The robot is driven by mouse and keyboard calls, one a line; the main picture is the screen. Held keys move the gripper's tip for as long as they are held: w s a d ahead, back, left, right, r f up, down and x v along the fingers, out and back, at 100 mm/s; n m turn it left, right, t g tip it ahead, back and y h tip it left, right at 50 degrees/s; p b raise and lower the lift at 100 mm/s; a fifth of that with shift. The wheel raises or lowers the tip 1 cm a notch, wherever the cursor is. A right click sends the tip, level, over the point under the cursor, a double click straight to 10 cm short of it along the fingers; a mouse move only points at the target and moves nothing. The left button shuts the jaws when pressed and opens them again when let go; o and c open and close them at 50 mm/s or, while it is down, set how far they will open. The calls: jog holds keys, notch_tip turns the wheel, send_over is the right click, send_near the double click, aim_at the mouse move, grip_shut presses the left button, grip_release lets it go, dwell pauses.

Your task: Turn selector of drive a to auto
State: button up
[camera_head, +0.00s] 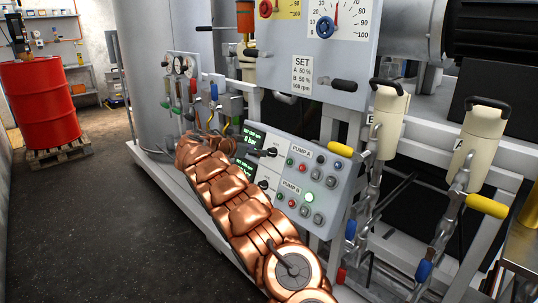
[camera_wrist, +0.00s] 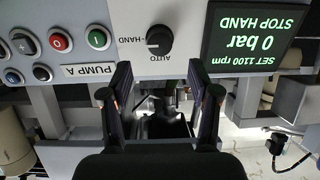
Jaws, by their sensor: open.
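The selector of drive A (camera_wrist: 159,41) is a round black knob on the light grey panel in the wrist view, which shows the panel upside down. Its pale mark points toward HAND at the left; AUTO stands below it. The PUMP A label (camera_wrist: 88,70) is to its left. The dark screen (camera_wrist: 252,38) reads SET 1100 rpm, 0 bar, STOP HAND. My gripper (camera_wrist: 159,68) is open and empty, its two black fingers apart just below the knob in that picture and not around it. In the head view my copper-coloured arm reaches the panel (camera_head: 318,172); my fingertips are not clear there.
Several push buttons (camera_wrist: 60,42) sit left of the selector. PUMP B controls (camera_head: 300,198) lie below PUMP A's. Yellow-handled valves (camera_head: 487,206) stand at the right. A red drum (camera_head: 40,103) is on a pallet at the far left. Open dark floor (camera_head: 85,220) lies left.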

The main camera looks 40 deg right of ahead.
aim_at(269, 151)
jog(key=shift+x, duration=3.6)
jog(key=c, duration=1.2)
